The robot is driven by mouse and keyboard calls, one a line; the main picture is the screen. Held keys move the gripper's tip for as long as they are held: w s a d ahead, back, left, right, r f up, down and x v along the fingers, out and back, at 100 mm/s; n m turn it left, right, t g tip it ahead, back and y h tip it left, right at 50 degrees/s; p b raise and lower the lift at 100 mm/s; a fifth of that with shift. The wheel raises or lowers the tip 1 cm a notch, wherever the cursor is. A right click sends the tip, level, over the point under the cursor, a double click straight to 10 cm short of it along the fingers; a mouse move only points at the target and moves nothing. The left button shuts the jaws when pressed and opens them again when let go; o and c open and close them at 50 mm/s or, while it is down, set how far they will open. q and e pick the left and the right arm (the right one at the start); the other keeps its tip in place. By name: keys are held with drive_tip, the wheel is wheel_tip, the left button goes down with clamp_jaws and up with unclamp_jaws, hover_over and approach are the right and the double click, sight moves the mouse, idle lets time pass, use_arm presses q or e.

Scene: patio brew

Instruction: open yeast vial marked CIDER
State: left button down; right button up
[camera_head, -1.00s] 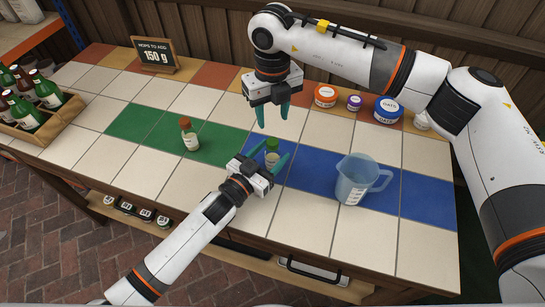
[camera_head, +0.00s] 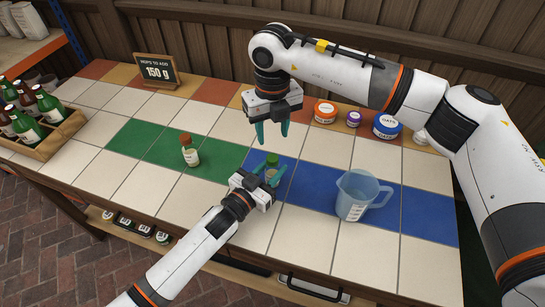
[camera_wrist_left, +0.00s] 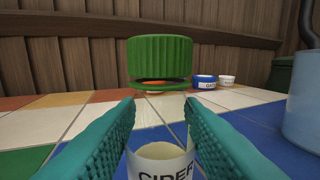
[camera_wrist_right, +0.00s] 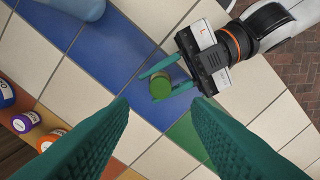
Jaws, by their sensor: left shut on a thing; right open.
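The CIDER vial (camera_head: 272,172) has a green ribbed cap on top and stands on the blue tiles. In the left wrist view its label (camera_wrist_left: 160,163) reads CIDER, and the green cap (camera_wrist_left: 160,58) sits above it. My left gripper (camera_head: 268,175) is shut on the vial's body, below the cap. The right wrist view shows the cap (camera_wrist_right: 160,84) from above, between the left fingers. My right gripper (camera_head: 271,133) is open and empty, behind and above the vial, fingers pointing down.
A second vial (camera_head: 190,150) with a reddish-brown cap stands on green tiles to the left. A blue jug (camera_head: 358,196) stands to the right. Lidded tubs, including an orange one (camera_head: 325,112), line the back. A bottle crate (camera_head: 45,145) is far left.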

sight(273, 157)
drive_tip(key=m, duration=1.2)
drive_tip(key=shift+f+m, duration=0.1)
drive_tip(key=shift+m, duration=0.3)
drive_tip(key=shift+f, duration=3.9)
